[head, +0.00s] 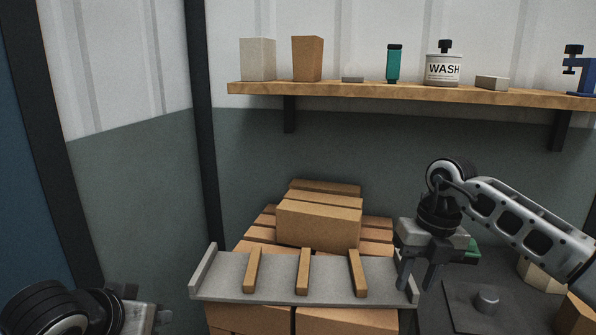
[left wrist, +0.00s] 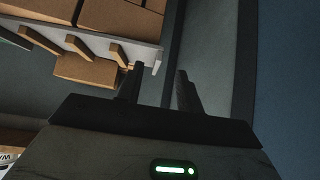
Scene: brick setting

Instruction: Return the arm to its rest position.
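My right gripper (head: 417,282) points down beside the right end of a grey ledge (head: 230,287). My right arm comes in from the right edge of the head view. My left gripper is at the lower left of the head view, partly cut off by the frame. In the left wrist view, the left gripper (left wrist: 161,72) has two dark fingers apart and nothing between them. The grey ledge and its bricks appear beyond the fingers in that view, at the upper left.
Stacked tan bricks (head: 318,222) stand behind the ledge, which carries three narrow wooden strips (head: 303,272). A dark surface at right has a round grey knob (head: 486,300) and blocks. A wall shelf (head: 400,92) holds bricks, a green bottle and a WASH bottle.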

